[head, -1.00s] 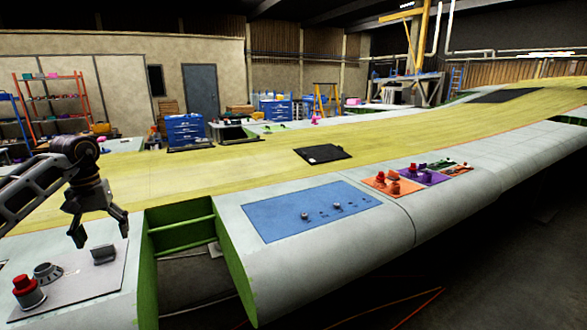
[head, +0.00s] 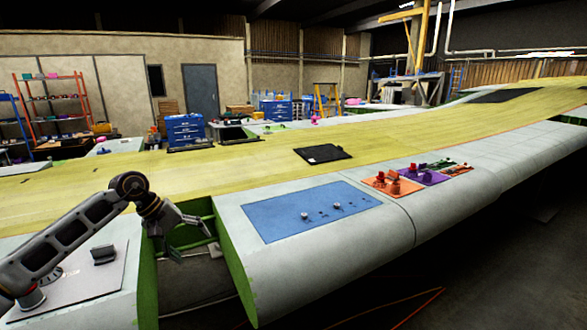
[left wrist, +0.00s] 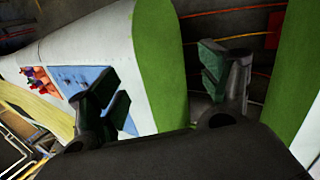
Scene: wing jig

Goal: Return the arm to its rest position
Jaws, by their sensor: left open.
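My left gripper (head: 190,240) is open and empty in the head view. It hangs in front of the green-walled gap (head: 188,262) between two wing sections. In the left wrist view its two fingers (left wrist: 165,90) stand apart with nothing between them. The grey panel (head: 100,280) on the near left wing section lies behind my left arm. A grey block (head: 103,254) stands on that panel, and other parts there are mostly hidden by the arm. My right gripper is not in view.
The blue panel (head: 270,222) with small knobs lies right of the gap; it also shows in the left wrist view (left wrist: 85,80). Orange (head: 385,190) and purple (head: 425,177) panels with parts lie farther right. A black plate (head: 323,154) lies on the yellow wing surface.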

